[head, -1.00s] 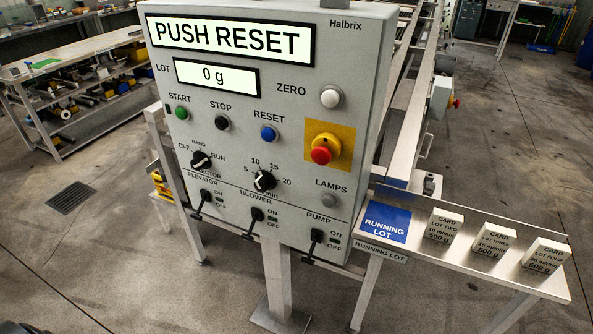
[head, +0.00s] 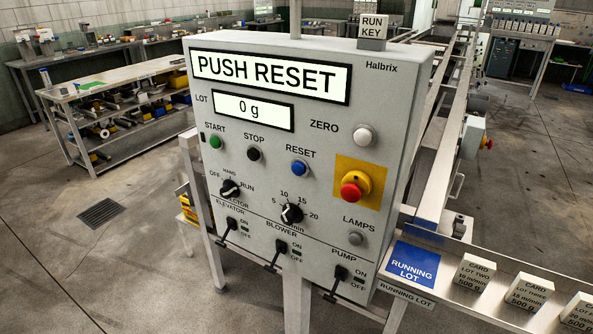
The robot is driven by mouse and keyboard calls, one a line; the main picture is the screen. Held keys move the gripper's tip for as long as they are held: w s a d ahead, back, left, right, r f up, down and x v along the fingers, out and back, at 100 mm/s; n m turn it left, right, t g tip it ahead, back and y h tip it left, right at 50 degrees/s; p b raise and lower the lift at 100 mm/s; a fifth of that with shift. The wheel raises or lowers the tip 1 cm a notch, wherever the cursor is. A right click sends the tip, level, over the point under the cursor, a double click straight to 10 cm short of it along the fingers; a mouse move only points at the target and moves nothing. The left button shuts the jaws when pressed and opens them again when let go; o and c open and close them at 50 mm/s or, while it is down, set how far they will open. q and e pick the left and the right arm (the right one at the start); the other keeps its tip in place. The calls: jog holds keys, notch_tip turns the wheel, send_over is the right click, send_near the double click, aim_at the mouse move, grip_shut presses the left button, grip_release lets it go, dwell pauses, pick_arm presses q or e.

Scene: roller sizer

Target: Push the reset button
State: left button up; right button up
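The blue RESET button (head: 300,168) sits on the front of the grey control panel (head: 330,130), between the black STOP button (head: 254,154) and the yellow plate with the red emergency stop (head: 354,187). The display (head: 268,76) at the top of the panel reads "PUSH RESET". The lot display (head: 253,110) below it reads "0 g". Neither of my grippers shows in the head view, and nothing touches the button.
A green START button (head: 216,142), a white ZERO button (head: 364,135), knobs and levers share the panel. A metal shelf (head: 430,292) with card blocks (head: 475,272) juts out at right. A workbench (head: 120,82) stands at left. Floor at lower left is clear.

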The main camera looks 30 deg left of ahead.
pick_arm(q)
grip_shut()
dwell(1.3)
